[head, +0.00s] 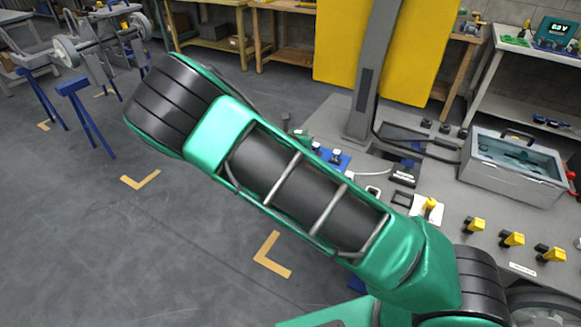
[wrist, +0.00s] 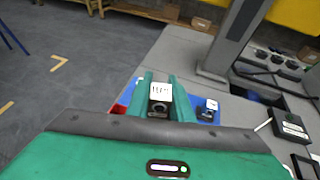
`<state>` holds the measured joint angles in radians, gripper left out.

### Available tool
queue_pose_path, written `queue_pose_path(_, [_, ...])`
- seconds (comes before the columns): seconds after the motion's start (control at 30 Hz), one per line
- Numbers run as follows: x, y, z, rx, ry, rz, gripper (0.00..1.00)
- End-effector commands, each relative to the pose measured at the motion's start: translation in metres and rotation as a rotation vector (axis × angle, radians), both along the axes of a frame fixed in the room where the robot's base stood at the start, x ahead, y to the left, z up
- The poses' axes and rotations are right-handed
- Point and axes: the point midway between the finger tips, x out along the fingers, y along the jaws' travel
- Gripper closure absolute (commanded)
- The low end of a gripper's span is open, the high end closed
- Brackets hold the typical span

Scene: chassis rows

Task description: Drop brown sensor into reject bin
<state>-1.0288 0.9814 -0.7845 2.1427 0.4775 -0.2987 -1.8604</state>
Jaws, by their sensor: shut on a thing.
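In the wrist view my gripper (wrist: 161,84) has its two green fingers closed on a small dark sensor (wrist: 159,107) with a white marked label on top. Its brown colour cannot be made out clearly. The held sensor is in front of a blue surface, and I cannot tell whether it touches it. A red edge (wrist: 125,96), possibly part of the reject bin, shows just left of the fingers; most of it is hidden. In the head view my arm hides most of the gripper area.
A similar sensor (wrist: 208,110) sits on the blue piece to the right. A blue holder (head: 338,158) shows behind my arm. A grey post (head: 372,75), a metal case (head: 515,168) and several yellow-topped switches (head: 512,239) stand on the grey bench. Open floor lies left.

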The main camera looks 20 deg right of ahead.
Motion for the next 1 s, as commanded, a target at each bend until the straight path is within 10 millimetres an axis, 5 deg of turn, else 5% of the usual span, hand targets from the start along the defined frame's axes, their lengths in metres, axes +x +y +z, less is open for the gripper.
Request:
queue_pose_path(0.3, [0.000, 0.000, -0.021, -0.001, -0.001, 0.000, 1.00])
queue_pose_path(0.6, [0.000, 0.000, -0.023, 0.001, -0.002, 0.001, 1.00])
queue_pose_path(0.63, [0.000, 0.000, -0.023, 0.001, -0.002, 0.001, 0.75])
queue_pose_path(0.7, [0.000, 0.000, -0.023, 0.001, -0.001, 0.001, 0.59])
queue_pose_path(1.0, [-0.001, 0.001, -0.023, 0.001, -0.001, 0.001, 0.58])
